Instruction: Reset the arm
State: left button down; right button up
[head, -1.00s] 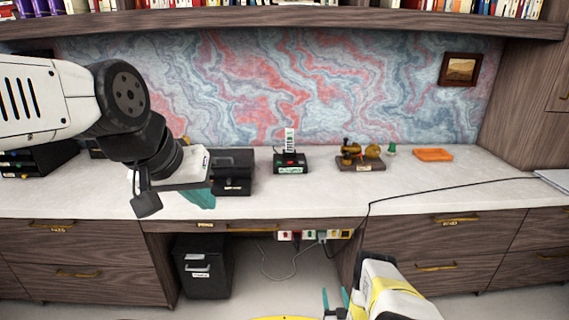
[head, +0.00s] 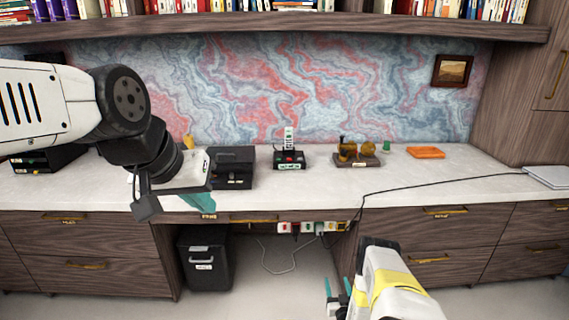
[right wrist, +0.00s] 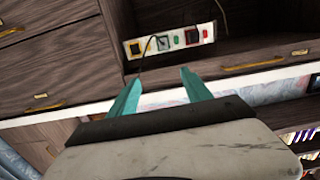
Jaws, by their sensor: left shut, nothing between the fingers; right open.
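My left gripper (head: 197,201) is at the left in the head view, in front of the desk edge. Its teal fingers are together with nothing between them. My right gripper (head: 337,291) is low in the head view, in front of the drawers and below the desktop. In the right wrist view its two teal fingers (right wrist: 157,93) are spread apart and empty, pointing toward the desk front. My left forearm covers part of the desk's left side.
The pale desktop (head: 440,178) holds a black box (head: 233,168), a small device (head: 289,158), a brass ornament (head: 357,152) and an orange tray (head: 426,152). A power strip (head: 310,227) hangs under the desk edge. A black bin (head: 205,262) stands below. A shelf (head: 300,24) crosses above.

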jog(key=w+d+r+g, duration=0.1)
jog(key=w+d+r, duration=0.1)
jog(key=w+r, duration=0.75)
jog(key=w+d+r+g, duration=0.2)
jog(key=w+r, duration=0.4)
jog(key=r, duration=0.6)
jog(key=s+a+r+g, duration=0.1)
jog(key=s+r, duration=0.1)
jog(key=r, duration=0.9)
jog(key=s+a+r+g, duration=0.1)
jog(key=r, duration=0.9)
jog(key=s+a+r+g, duration=0.3)
jog(key=s+a+r, duration=0.1)
jog(key=s+r, duration=1.15)
jog(key=s+a+r+g, duration=0.1)
jog(key=s+a, duration=0.1)
jog(key=s, duration=1.2)
jog(key=s+a+r+g+y, duration=0.1)
jog(key=s+a+g, duration=0.1)
jog(key=s, duration=1.2)
jog(key=shift+a+y, duration=0.15)
jog(key=shift+y, duration=0.15)
jog(key=shift+r, duration=0.1)
